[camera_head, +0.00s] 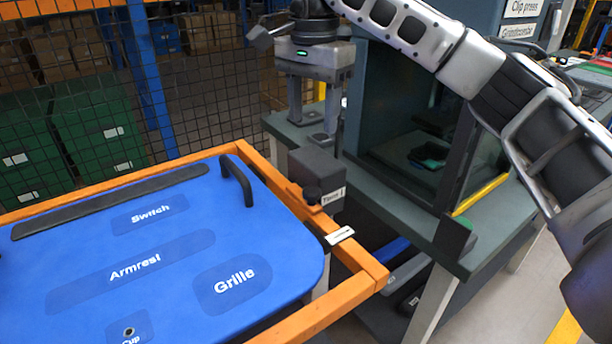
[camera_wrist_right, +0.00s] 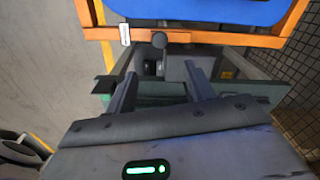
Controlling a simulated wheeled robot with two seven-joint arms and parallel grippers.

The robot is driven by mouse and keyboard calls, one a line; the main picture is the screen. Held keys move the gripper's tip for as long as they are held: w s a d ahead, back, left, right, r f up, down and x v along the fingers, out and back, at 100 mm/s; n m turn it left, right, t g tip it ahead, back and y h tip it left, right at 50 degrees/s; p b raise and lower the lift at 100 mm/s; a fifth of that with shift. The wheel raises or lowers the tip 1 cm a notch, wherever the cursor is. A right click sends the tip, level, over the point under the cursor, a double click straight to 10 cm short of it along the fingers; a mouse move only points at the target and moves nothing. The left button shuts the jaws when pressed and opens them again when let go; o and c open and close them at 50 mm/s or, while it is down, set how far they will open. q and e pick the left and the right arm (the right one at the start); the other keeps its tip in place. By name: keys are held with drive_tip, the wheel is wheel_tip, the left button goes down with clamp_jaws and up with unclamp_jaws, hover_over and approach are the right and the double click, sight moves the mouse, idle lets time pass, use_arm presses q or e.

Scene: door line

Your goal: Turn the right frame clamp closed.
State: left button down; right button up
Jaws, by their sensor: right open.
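The right frame clamp (camera_head: 316,170) is a dark grey block with a round black knob, at the right corner of the orange frame (camera_head: 355,262). A small printed tag sits on its front. In the right wrist view the clamp's knob (camera_wrist_right: 160,40) shows beyond the fingertips, against the orange frame (camera_wrist_right: 190,39). My right gripper (camera_head: 313,128) points down just behind and above the clamp block in the head view. Its fingers (camera_wrist_right: 160,82) are spread and nothing is between them; they appear apart from the clamp. My left gripper is not in view.
The blue door panel (camera_head: 150,240) with a black handle (camera_head: 238,180) lies in the frame. A green-grey workbench (camera_head: 385,205) with a dark cabinet stands close behind the clamp. Wire mesh fencing (camera_head: 100,90) is at the back left. Open floor (camera_head: 500,305) shows at the lower right.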

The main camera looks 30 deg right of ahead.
hover_over(311, 190)
wheel_tip(311, 190, down, 4)
drive_tip(key=f, duration=0.1)
wheel_tip(311, 190, down, 8)
drive_tip(key=shift+s+d+b, duration=0.1)
drive_tip(key=shift+b, duration=0.2)
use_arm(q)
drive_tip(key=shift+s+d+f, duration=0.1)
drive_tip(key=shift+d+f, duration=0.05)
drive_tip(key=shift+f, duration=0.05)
use_arm(e)
drive_tip(key=shift+f, duration=0.5)
clamp_jaws()
